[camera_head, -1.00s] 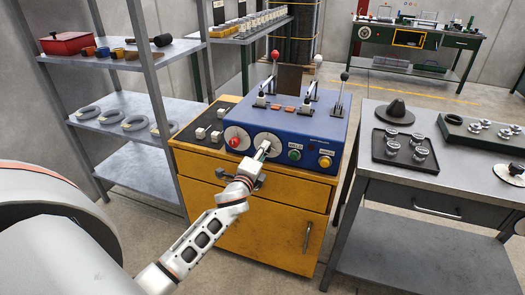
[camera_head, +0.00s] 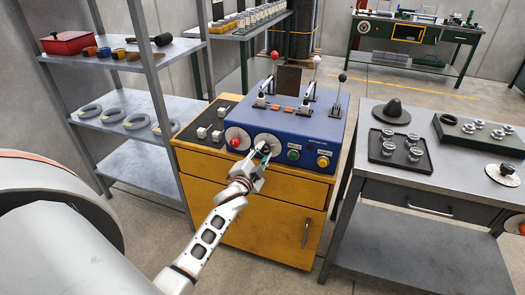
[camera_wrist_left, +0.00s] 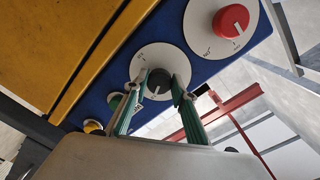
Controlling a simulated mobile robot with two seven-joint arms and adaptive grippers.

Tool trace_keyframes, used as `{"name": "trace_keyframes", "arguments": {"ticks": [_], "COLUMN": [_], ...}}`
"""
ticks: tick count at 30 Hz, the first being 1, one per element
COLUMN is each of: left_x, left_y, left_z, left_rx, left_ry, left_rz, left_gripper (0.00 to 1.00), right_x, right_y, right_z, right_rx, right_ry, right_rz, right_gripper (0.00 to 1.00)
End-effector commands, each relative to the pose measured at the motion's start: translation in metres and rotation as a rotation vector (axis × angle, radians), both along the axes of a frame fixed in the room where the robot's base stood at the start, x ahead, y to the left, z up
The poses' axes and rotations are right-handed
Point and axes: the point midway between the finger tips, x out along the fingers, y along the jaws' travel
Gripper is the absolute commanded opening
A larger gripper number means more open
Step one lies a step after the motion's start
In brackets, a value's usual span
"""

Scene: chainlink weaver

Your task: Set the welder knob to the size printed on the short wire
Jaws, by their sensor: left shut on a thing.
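The blue welder (camera_head: 305,131) sits on a yellow cabinet. Its front has two white dials, one with a red knob (camera_head: 236,142) and one with a dark knob (camera_wrist_left: 158,82). My left gripper (camera_head: 264,153) is at the second dial. In the left wrist view, its green-padded fingers stand on both sides of the dark knob and are shut on it. My right gripper is not in view. I cannot make out a short wire or a printed size.
A green button (camera_head: 293,155) and a yellow button (camera_head: 323,161) are right of the dials. Levers rise from the welder's top. Wire coils (camera_head: 113,115) lie on the left shelf. A grey table (camera_head: 445,182) with a dark tray stands at right.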

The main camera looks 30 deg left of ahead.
Motion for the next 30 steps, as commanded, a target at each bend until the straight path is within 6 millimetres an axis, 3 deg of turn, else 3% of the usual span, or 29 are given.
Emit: {"name": "trace_keyframes", "arguments": {"ticks": [22,23,24,30], "left_x": [0.0003,0.0002,0.0002,0.0002], "left_y": [-0.0012,-0.0011,-0.0011,-0.0005], "left_z": [-0.0004,-0.0003,-0.0003,-0.0001], "left_rx": [-0.083,-0.082,-0.082,-0.082], "left_ry": [-0.02,-0.019,-0.02,-0.02], "left_rz": [-0.002,-0.002,-0.002,-0.001], "left_gripper": [0.04,0.34,0.43,0.43], "right_x": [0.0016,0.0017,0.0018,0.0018], "right_y": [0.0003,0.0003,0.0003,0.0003], "right_z": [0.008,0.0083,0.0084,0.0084], "right_rx": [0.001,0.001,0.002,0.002], "right_ry": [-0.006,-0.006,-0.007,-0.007], "right_rz": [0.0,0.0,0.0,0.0], "right_gripper": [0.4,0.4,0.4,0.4]}}
